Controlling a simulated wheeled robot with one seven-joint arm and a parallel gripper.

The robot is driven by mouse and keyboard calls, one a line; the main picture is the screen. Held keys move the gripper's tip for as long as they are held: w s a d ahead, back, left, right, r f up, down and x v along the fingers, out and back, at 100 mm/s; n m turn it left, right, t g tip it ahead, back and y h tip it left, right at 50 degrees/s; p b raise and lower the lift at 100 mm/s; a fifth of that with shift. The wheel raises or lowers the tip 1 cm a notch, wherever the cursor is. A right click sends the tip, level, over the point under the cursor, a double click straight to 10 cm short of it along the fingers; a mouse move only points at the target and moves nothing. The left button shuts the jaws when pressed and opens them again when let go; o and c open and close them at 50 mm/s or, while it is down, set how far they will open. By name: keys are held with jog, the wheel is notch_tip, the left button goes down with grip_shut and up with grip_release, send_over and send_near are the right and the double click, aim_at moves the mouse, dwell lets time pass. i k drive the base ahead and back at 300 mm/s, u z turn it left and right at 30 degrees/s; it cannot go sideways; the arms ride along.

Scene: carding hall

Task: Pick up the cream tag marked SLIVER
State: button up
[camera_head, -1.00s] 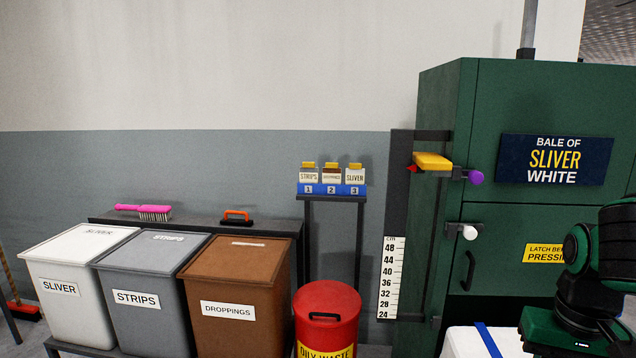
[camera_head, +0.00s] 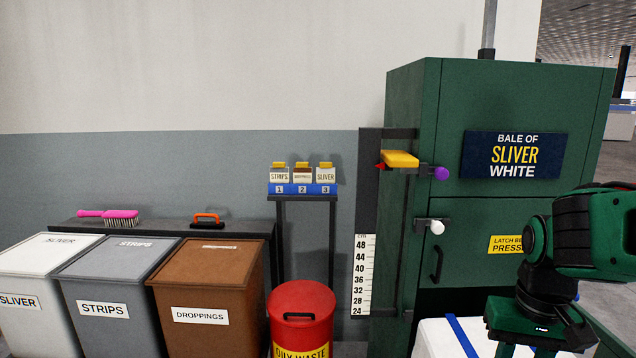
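The cream tag marked SLIVER (camera_head: 326,176) stands upright with a yellow top at slot 3, the right end of a blue holder (camera_head: 312,190) on a tall dark stand. The tags marked STRIPS (camera_head: 279,176) and DROPPINGS (camera_head: 302,176) stand to its left at slots 1 and 2. My arm is at the right edge, in front of the green press and well to the right of the tags. My gripper's body (camera_head: 540,333) shows at the bottom right; its fingers are not clear enough to tell their state.
A red OILY WASTE bin (camera_head: 301,312) stands below the tag stand. Lidded SLIVER (camera_head: 28,300), STRIPS (camera_head: 105,290) and DROPPINGS (camera_head: 205,290) bins are at left. The green press (camera_head: 480,90) is at right, with a white block (camera_head: 435,340) in front.

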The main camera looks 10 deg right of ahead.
aim_at(325, 173)
jog(key=u, duration=0.6)
jog(key=k, duration=0.7)
jog(key=u, duration=0.9)
jog(key=k, duration=0.65)
jog(key=u, duration=0.35)
jog(key=i, duration=2)
jog(key=z, duration=0.85)
jog(key=i, duration=1.2)
jog(key=z, duration=1.2)
jog(key=i, duration=0.85)
jog(key=z, duration=0.6)
